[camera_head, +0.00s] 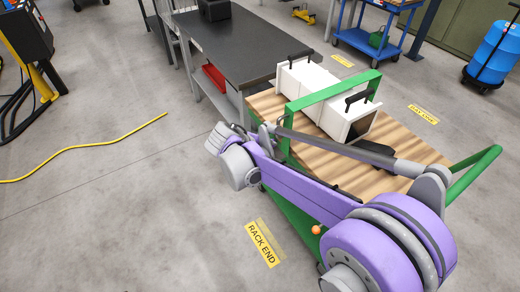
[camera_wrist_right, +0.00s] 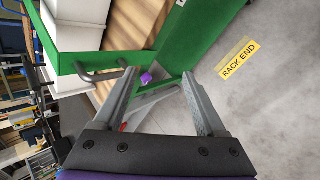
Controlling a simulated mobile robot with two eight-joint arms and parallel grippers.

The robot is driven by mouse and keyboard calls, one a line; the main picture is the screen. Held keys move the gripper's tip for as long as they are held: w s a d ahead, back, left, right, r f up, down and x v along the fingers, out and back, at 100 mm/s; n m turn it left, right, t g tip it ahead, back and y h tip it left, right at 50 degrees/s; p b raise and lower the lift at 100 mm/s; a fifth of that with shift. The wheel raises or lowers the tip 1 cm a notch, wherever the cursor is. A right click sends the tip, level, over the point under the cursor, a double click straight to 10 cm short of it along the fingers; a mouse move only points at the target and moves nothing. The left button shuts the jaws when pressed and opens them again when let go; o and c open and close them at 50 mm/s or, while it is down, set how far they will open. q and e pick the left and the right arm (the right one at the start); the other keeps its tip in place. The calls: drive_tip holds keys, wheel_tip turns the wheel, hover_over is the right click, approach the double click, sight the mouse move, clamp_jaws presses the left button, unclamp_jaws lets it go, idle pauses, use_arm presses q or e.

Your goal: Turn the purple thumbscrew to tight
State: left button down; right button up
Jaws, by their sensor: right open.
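The purple thumbscrew (camera_wrist_right: 147,78) shows in the right wrist view as a small purple piece against the green cart frame (camera_wrist_right: 180,50). My right gripper (camera_wrist_right: 159,76) is open. In the picture the thumbscrew lies between its two fingertips, nearer the left one, and looks a little beyond them. I cannot tell the exact gap. In the head view my purple right arm crosses in front of the green cart (camera_head: 330,96), and the thumbscrew cannot be made out there. My left gripper is in neither view.
White boxes with dark handles (camera_head: 305,85) stand on the cart's wooden deck (camera_head: 395,185). A grey bar handle (camera_wrist_right: 98,76) is close left of my right gripper. A dark workbench (camera_head: 228,45) adjoins the cart. Open floor with a "RACK END" label (camera_head: 262,243) lies in front.

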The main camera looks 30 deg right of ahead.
drive_tip(key=w+a+f+n+g+h+b, duration=0.1)
drive_tip(key=w+f+n+h+b, duration=0.3)
drive_tip(key=w+f+h+b, duration=1)
drive_tip(key=w+d+f+y+p, duration=0.3)
drive_tip(key=d+f+p, duration=0.2)
drive_tip(key=d, duration=0.5)
drive_tip(key=shift+w+d+f+y+p, duration=0.25)
drive_tip(key=shift+w+y+p, duration=0.15)
drive_tip(key=shift+p, duration=0.15)
clamp_jaws()
